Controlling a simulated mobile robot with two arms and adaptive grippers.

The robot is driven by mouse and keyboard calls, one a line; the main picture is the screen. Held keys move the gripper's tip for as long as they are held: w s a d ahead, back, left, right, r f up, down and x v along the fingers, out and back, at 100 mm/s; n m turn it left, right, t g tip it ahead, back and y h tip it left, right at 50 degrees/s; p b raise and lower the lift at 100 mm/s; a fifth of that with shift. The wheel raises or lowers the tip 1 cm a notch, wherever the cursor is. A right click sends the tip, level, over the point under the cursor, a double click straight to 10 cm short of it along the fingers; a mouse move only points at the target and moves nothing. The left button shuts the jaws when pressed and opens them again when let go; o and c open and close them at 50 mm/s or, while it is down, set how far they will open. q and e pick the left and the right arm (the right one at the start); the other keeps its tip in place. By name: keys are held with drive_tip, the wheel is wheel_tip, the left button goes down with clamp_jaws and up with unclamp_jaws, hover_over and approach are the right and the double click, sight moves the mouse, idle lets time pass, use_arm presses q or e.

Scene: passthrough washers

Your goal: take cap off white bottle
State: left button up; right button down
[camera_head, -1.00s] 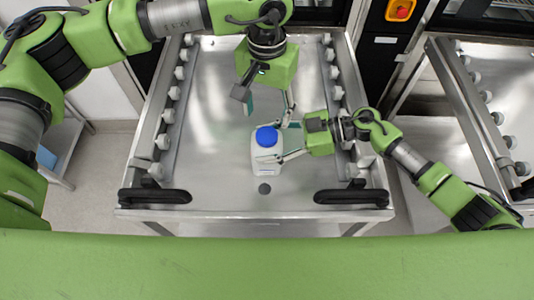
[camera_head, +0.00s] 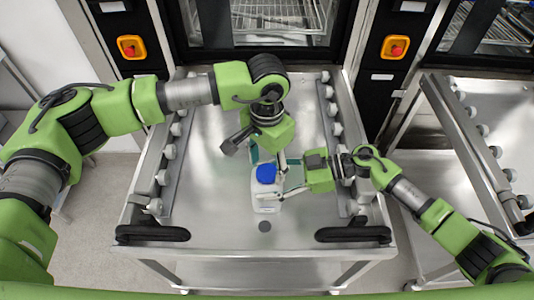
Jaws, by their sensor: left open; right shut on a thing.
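The white bottle (camera_head: 267,200) stands upright on the steel trolley top, with its blue cap (camera_head: 266,173) on it. My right gripper (camera_head: 284,184) comes in from the right and is shut on the bottle's body. My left gripper (camera_head: 266,158) points down from above, just behind the cap. Its fingers are open and spread to either side of the cap's far edge, and they look close to the cap. Whether they touch it cannot be told from this view.
The trolley (camera_head: 210,215) has side rails with rollers and two black handles (camera_head: 153,233) at its front corners. A second trolley (camera_head: 500,130) stands at the right. Washer fronts with orange-framed red switches (camera_head: 131,47) are behind. The front of the steel top is clear.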

use_arm(q)
drive_tip(key=shift+f, duration=0.8)
